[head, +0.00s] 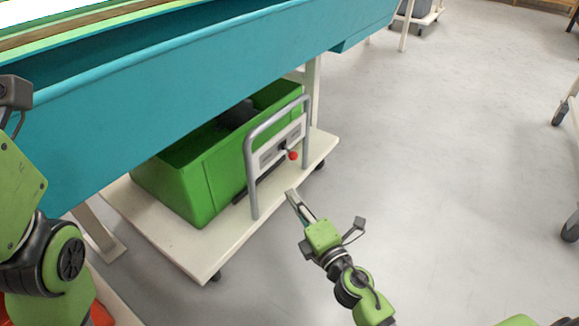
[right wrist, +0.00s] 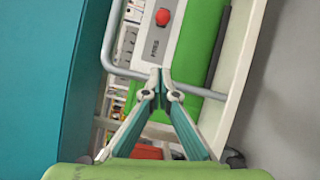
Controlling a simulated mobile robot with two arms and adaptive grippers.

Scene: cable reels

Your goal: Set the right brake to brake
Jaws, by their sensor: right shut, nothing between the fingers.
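The brake lever shows as a red knob (head: 293,155) on a pale panel (head: 272,152) inside a grey tubular handle at the end of the cart. In the right wrist view the red knob (right wrist: 163,17) is near the top edge, on the white panel with dark lettering (right wrist: 155,45). My right gripper (head: 290,193) is shut and empty, in front of the handle and below the knob in the head view. Its fingertips (right wrist: 160,72) meet below the panel in the right wrist view, apart from the knob. My left arm shows at the left edge; its fingers are out of view.
A green bin (head: 178,185) stands on the white wheeled cart base (head: 170,232). A large teal trough (head: 200,75) overhangs the bin. The grey tubular handle (head: 249,165) surrounds the panel. The grey floor (head: 440,150) to the right is mostly clear, with castors at the far right edge.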

